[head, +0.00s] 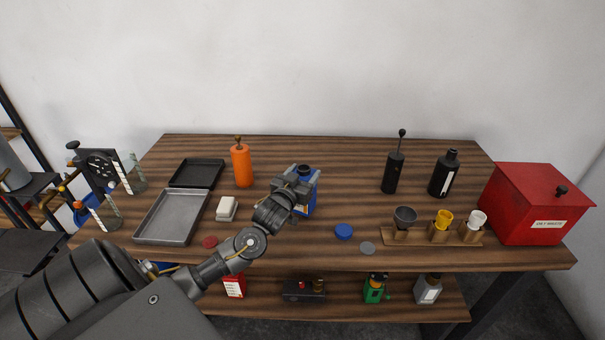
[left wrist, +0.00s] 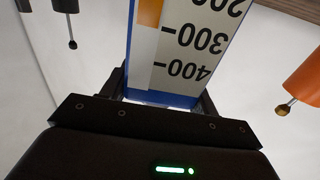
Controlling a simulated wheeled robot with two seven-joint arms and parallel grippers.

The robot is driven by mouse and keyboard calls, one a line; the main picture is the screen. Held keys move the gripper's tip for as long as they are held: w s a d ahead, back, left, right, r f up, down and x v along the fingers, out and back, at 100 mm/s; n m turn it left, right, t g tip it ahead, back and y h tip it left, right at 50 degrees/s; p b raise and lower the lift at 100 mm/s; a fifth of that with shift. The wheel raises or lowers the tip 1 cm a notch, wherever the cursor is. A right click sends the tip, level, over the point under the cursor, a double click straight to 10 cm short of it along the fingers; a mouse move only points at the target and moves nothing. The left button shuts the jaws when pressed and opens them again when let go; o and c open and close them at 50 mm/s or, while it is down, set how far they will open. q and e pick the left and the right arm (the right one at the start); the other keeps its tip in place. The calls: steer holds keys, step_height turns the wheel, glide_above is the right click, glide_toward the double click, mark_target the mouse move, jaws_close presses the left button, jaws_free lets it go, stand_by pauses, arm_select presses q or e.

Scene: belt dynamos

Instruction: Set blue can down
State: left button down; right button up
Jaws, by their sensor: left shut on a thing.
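The blue can (head: 311,196) is upright near the middle of the wooden table (head: 345,165), with its dark cap on top. My left gripper (head: 298,184) is shut on it from the left and front, and the arm hides part of the can. I cannot tell whether its base touches the table. In the left wrist view the can (left wrist: 185,45) shows a white scale label with blue edges between the fingers of my left gripper (left wrist: 160,90). My right gripper is in neither view.
An orange bottle (head: 241,166) stands left of the can. A blue lid (head: 344,231) and a grey disc (head: 367,248) lie to the right in front. A grey tray (head: 150,238), a wooden cup rack (head: 400,238) and a red box (head: 530,195) stand farther out.

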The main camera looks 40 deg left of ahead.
arm_select(q)
steer(key=shift+f, duration=0.3)
steer(key=shift+c, duration=2)
jaws_free()
steer(key=shift+f, duration=0.15)
steer(key=b+v, duration=0.2)
steer(key=v, duration=1)
steer(key=shift+b, duration=0.3)
